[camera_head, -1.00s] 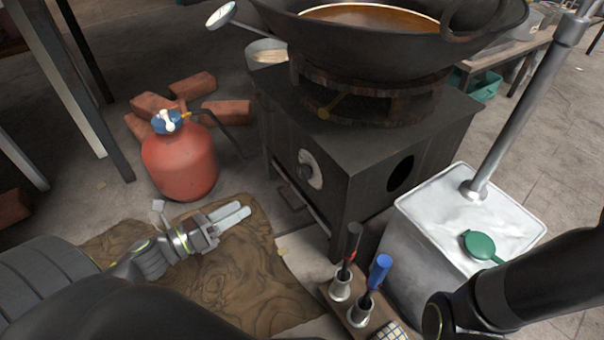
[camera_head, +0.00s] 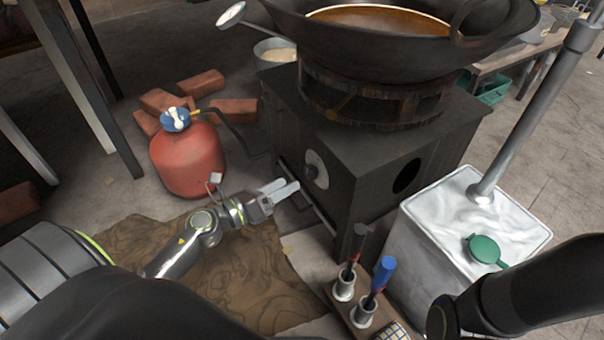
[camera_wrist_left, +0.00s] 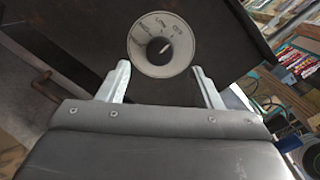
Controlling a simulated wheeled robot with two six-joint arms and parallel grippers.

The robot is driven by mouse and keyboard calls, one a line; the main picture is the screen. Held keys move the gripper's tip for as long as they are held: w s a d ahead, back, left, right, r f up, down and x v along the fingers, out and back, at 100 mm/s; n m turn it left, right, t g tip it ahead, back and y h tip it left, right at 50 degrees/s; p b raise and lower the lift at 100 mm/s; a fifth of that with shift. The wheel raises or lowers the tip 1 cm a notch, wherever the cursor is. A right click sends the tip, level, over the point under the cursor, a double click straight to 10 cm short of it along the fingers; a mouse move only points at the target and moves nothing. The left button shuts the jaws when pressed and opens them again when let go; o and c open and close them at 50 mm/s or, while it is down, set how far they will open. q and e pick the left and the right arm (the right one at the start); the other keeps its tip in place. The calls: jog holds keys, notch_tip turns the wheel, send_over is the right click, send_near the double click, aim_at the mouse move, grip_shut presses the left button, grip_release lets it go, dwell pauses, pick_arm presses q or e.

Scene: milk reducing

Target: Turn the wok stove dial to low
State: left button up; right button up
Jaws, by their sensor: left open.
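The wok stove (camera_head: 375,150) is a dark box with a large wok (camera_head: 400,50) of orange-brown liquid on top. Its dial (camera_head: 316,170) is a dark knob on a pale round plate on the front left face. In the left wrist view the dial (camera_wrist_left: 160,48) shows printed markings around its black knob. My left gripper (camera_head: 283,190) is open and empty, a little left of and below the dial, its fingers pointing toward the stove. In the wrist view the fingertips (camera_wrist_left: 160,70) lie either side of the dial plate, apart from it. My right gripper is not visible.
A red gas cylinder (camera_head: 188,160) with a hose stands left of the stove, near several bricks (camera_head: 235,110). A white container (camera_head: 440,225) with a green lid and a tool holder (camera_head: 350,310) stand at the right front. A brown mat (camera_head: 240,280) lies below.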

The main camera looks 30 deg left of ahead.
aim_at(307, 173)
pick_arm(q)
jog(key=x, duration=0.6)
jog(key=c, duration=1)
